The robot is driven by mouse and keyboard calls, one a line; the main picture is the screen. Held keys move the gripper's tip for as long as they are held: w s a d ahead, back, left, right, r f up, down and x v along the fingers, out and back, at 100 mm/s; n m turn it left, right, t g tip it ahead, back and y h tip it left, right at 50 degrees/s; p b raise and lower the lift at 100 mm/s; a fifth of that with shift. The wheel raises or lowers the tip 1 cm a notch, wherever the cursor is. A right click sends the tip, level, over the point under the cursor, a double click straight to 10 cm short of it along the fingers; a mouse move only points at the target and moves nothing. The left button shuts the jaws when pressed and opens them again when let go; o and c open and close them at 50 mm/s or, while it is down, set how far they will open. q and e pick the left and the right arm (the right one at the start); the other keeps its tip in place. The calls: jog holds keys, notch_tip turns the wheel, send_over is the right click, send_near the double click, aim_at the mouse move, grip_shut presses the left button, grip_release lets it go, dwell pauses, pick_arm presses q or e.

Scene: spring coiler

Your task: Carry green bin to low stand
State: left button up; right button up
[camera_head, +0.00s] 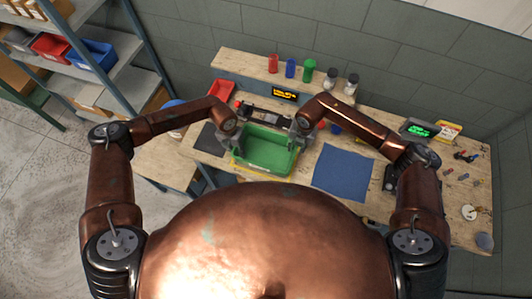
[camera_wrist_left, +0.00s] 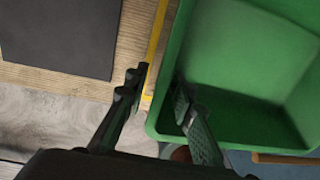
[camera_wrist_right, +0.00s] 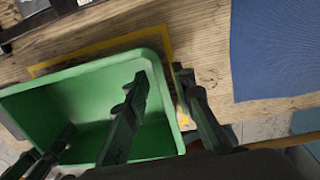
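The green bin (camera_head: 265,150) sits upright and looks empty on the workbench, within a yellow outline. My left gripper (camera_head: 233,138) is at its left wall; in the left wrist view (camera_wrist_left: 157,90) one finger is outside the bin and one inside, with space between them. My right gripper (camera_head: 300,135) straddles the right wall the same way; in the right wrist view (camera_wrist_right: 160,78) its fingers are apart with the rim between. Contact with the wall cannot be told. A lower wooden-topped stand (camera_head: 160,165) is left of the bench, partly hidden by my left arm.
A blue mat (camera_head: 343,172) lies right of the bin and a dark mat (camera_head: 210,139) lies left of it. Red, blue and green containers (camera_head: 291,68) stand on the back shelf. A shelving rack (camera_head: 90,70) stands at the left. Open floor (camera_head: 40,190) lies below it.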

pick_arm(q)
grip_shut()
pick_arm(e)
grip_shut()
dwell(0.4)
